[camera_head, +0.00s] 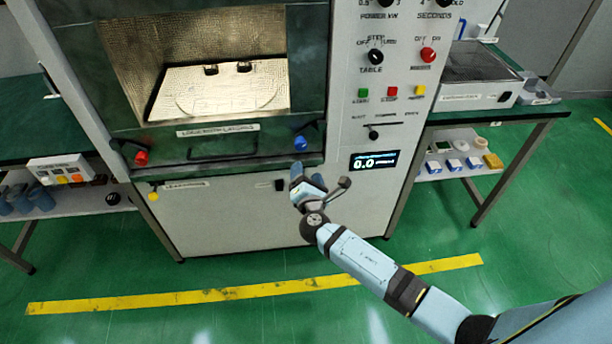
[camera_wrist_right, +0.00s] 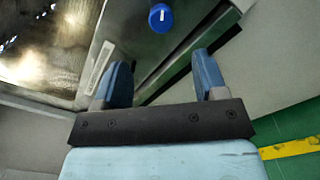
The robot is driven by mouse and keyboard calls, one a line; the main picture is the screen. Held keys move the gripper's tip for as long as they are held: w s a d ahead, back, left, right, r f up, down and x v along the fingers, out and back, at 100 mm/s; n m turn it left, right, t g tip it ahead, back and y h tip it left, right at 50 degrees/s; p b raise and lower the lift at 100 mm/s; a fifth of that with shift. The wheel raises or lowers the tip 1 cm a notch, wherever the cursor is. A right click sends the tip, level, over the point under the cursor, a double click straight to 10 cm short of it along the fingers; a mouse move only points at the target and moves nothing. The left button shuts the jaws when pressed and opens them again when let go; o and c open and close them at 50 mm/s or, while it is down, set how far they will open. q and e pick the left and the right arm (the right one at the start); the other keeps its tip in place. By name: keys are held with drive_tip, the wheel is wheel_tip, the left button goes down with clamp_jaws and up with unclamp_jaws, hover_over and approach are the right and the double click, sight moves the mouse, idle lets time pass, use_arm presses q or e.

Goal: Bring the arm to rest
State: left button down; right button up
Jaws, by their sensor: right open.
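My right arm reaches in from the lower right in the head view. Its right gripper (camera_head: 308,180) is in front of the microwave generator (camera_head: 222,222), just below the blue knob (camera_head: 300,143) on its lower ledge. In the right wrist view the two blue fingers of the right gripper (camera_wrist_right: 163,82) stand wide apart with nothing between them. The blue knob (camera_wrist_right: 160,18) shows beyond the fingertips, apart from them. My left arm and gripper are not in view.
The lit chamber (camera_head: 220,90) is open to view. A control panel (camera_head: 385,80) with knobs and buttons is to the right. Side tables (camera_head: 500,113) stand on both sides. The green floor (camera_head: 240,325) with a yellow line (camera_head: 200,298) is clear in front.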

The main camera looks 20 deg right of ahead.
idle(0.3)
drive_tip(key=s+a+f+m+g+y+p, duration=0.25)
drive_tip(key=s+m+g+y+p, duration=0.35)
drive_tip(key=s+m, duration=0.85)
drive_tip(key=s+r+m+y+p, duration=0.1)
drive_tip(key=s+r+m+p, duration=0.1)
drive_tip(key=s, duration=0.6)
drive_tip(key=s+a+r+m+p, duration=0.1)
drive_tip(key=s+m, duration=0.3)
drive_tip(key=s, duration=0.4)
drive_tip(key=shift+a+r+m+y+p, duration=0.2)
drive_tip(key=shift+r+m+y+p, duration=0.25)
drive_tip(key=shift+p, duration=0.4)
drive_tip(key=shift+s, duration=0.1)
